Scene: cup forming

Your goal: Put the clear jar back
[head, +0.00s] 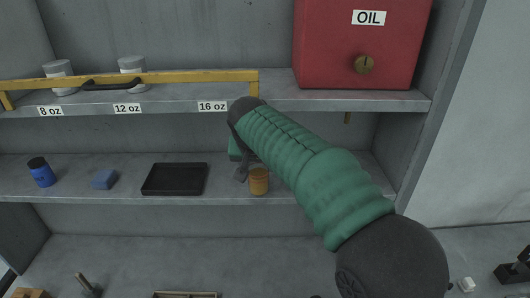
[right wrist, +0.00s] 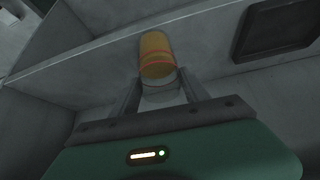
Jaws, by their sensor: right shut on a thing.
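My right gripper (right wrist: 162,90) is at the lower shelf, with its fingers closed around a pale, see-through jar end (right wrist: 160,86), which I take as the clear jar. An amber cylinder with an orange band (right wrist: 157,55) shows just past the fingertips; I cannot tell whether it is the jar's contents or a separate thing behind. In the head view the amber part (head: 259,181) appears at the shelf's front, right of the gripper (head: 242,173). My green right arm hides part of the shelf. My left gripper is not in view.
A black tray (head: 175,179), blue sponge (head: 104,180) and blue jar (head: 41,172) sit on the lower shelf (head: 225,190). Above, two canisters (head: 58,72) (head: 132,66) stand behind a yellow rail (head: 190,77); its 16 oz place looks empty. A red OIL tank (head: 330,50) stands right.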

